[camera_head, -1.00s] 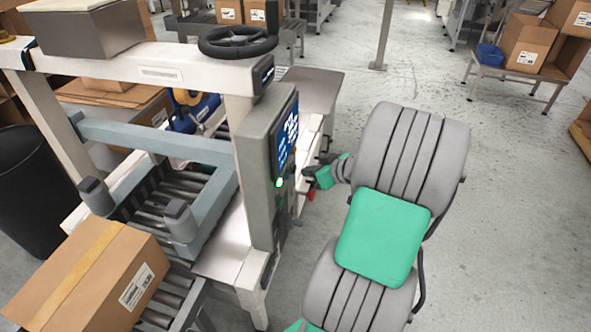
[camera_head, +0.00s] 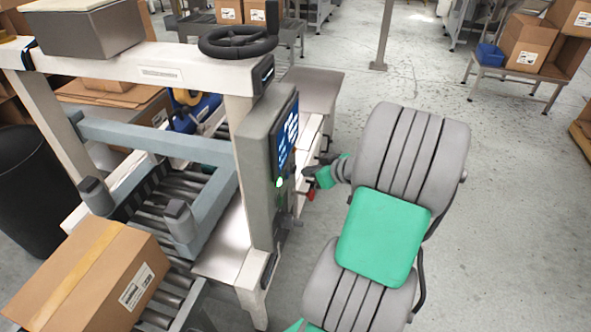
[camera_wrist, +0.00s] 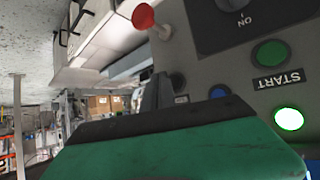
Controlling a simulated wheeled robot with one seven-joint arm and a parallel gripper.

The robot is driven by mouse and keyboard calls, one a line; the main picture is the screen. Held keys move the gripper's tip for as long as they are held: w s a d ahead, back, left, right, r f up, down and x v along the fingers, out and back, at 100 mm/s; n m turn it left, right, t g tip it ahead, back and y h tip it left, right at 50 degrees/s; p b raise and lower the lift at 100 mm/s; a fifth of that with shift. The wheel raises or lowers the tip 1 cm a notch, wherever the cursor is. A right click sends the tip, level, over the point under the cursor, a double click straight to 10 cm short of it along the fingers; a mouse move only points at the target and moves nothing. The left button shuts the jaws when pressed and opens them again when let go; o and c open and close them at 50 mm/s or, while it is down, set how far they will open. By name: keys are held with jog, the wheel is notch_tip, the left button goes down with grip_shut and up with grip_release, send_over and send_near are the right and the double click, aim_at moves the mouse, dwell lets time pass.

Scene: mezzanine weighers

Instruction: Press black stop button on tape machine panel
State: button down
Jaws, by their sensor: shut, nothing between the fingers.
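The tape machine's grey panel (camera_head: 259,170) stands edge-on in the head view, with a lit screen and a green light. In the wrist view the panel (camera_wrist: 228,65) shows a green button (camera_wrist: 271,52) over a START label, a bright lit green lamp (camera_wrist: 288,119) and a blue button (camera_wrist: 218,92). A dark round part (camera_wrist: 178,81), possibly the black stop button, is partly visible beside my fingers. My gripper (camera_head: 309,171) is shut and empty, close to the panel face. It fills the lower wrist view, its fingertips (camera_wrist: 156,90) near the dark part; contact cannot be told.
A black ON switch (camera_wrist: 240,18) is on the panel too. A taped carton (camera_head: 93,277) sits on the roller conveyor. The floor to the right is open.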

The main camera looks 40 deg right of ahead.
jog(key=shift+w+a+b, duration=0.3)
jog(key=shift+w, duration=0.05)
jog(key=shift+w+a, duration=0.25)
jog(key=shift+w, duration=0.1)
dwell(1.0)
jog(key=shift+s+b, duration=0.1)
jog(key=shift+b, duration=0.2)
jog(key=shift+s+d, duration=0.5)
jog(key=shift+s, duration=0.1)
jog(key=s+d, duration=0.1)
jog(key=s, duration=0.1)
jog(key=s+d+b, duration=0.1)
jog(key=s+d, duration=0.1)
dwell(0.7)
